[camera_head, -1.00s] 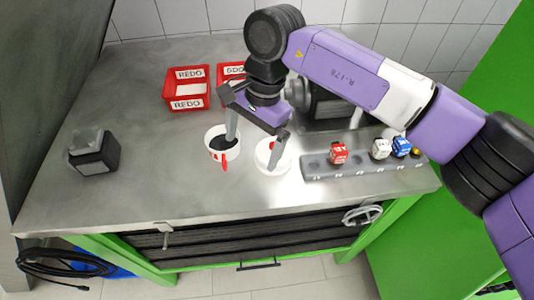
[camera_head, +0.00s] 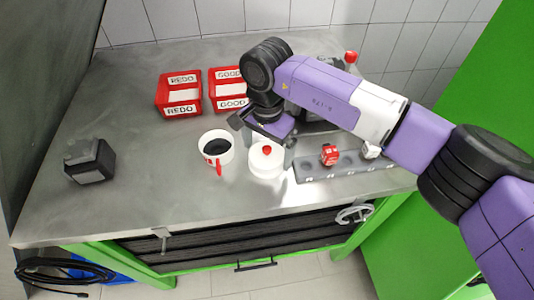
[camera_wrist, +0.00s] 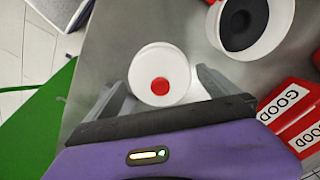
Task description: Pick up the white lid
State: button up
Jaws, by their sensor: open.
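The white lid (camera_head: 262,168) is round with a red knob. It sits on the metal table, just right of a white mug with dark contents (camera_head: 216,145). In the wrist view the lid (camera_wrist: 145,80) lies ahead of my gripper (camera_wrist: 160,84), its red knob roughly midway between the spread fingers. In the head view my gripper (camera_head: 267,146) is just above and behind the lid. A grey finger shows on either side, partly hidden. My gripper is open and holds nothing. I cannot tell whether the fingers touch the lid.
A grey rack (camera_head: 330,173) with a red cube (camera_head: 329,155) stands close to the right of the lid. Red bins (camera_head: 179,109) are at the back left. A dark block (camera_head: 89,161) sits at the far left. The table front left is clear.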

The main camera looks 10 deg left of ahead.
jog(key=c, duration=0.9)
